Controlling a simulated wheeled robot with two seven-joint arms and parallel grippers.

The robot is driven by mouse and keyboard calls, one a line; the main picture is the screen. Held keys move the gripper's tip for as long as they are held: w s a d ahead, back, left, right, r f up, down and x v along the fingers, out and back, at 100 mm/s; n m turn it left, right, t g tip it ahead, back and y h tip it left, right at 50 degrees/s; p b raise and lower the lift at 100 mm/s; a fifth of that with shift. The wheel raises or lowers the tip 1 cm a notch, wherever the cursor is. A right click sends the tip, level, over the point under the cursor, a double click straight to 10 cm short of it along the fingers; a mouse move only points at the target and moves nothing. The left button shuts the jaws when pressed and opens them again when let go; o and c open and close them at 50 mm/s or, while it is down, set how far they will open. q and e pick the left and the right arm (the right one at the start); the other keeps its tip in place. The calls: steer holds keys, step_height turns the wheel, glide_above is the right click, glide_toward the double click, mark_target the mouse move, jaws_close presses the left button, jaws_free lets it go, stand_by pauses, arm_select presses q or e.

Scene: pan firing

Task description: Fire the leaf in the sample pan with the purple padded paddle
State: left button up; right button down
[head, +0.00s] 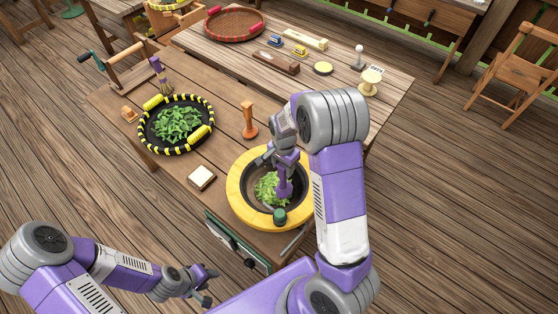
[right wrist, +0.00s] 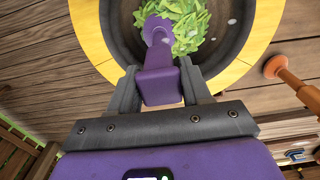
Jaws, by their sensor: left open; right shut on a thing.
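The sample pan (head: 236,192) is a dark bowl with a wide yellow rim, set in the near end of the wooden table. Green leaf (head: 265,188) lies in a loose heap on its floor; the leaf also shows in the right wrist view (right wrist: 190,24). My right gripper (right wrist: 160,88) is shut on the thick purple grip of the padded paddle (right wrist: 158,32) above the pan. The paddle's rounded end reaches down at the leaf's edge; whether it touches the pan floor is unclear. My left gripper (head: 205,288) is open and empty, in front of the table's near edge.
A black tray with yellow-striped rim (head: 147,135) holds more leaf. An orange stand (head: 249,120), a cream block (head: 201,177) and a small dark-green knob (head: 279,215) surround the pan. A red-brown tray (head: 233,24) and small tools lie on the far table.

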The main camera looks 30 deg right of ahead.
steer(key=a+r+p, duration=0.4)
steer(key=r+p, duration=0.3)
steer(key=r, duration=0.4)
steer(key=shift+a, duration=0.25)
steer(key=shift+r, duration=0.1)
stand_by(0.5)
steer(key=c, duration=1.1)
jaws_free()
jaws_close()
